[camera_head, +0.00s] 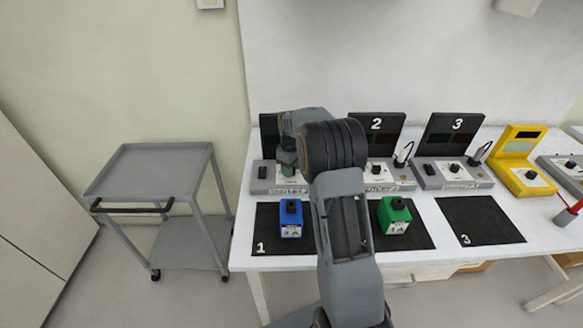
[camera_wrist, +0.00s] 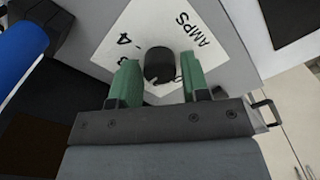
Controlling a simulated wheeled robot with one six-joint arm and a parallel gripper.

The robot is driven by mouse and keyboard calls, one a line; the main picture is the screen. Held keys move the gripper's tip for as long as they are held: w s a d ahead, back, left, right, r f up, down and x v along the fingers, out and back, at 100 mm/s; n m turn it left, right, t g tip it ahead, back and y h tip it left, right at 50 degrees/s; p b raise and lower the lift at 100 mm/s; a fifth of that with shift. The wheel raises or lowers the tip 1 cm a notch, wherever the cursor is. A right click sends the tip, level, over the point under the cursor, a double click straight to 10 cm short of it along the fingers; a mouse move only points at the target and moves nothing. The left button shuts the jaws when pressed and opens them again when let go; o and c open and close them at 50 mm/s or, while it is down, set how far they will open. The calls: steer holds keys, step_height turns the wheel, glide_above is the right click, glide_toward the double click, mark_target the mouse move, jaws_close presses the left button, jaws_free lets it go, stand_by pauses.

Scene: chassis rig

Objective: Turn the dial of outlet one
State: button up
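Outlet one is the grey unit (camera_head: 262,186) at the left of the row, with a dark upright panel (camera_head: 269,135); my arm hides much of it in the head view. In the wrist view its black dial (camera_wrist: 159,65) stands on a white plate (camera_wrist: 122,22) marked "AMPS" and "4". My gripper (camera_wrist: 159,80) has two green fingers, one on each side of the dial. The fingers are apart, with a visible gap between each and the dial. It also shows over outlet one in the head view (camera_head: 288,165).
A blue block (camera_head: 291,219) stands on mat 1 (camera_head: 262,244) in front of outlet one, and a green block (camera_head: 394,215) is to the right. Outlets 2 (camera_head: 392,177) and 3 (camera_head: 451,175) and a yellow unit (camera_head: 521,175) continue rightward. A grey cart (camera_head: 150,170) stands left.

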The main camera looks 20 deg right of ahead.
steer(key=c, duration=0.6)
steer(key=m, duration=0.3)
steer(key=shift+m, duration=2.3)
steer(key=o, duration=0.9)
steer(key=shift+o, duration=0.2)
steer(key=shift+r, duration=0.15)
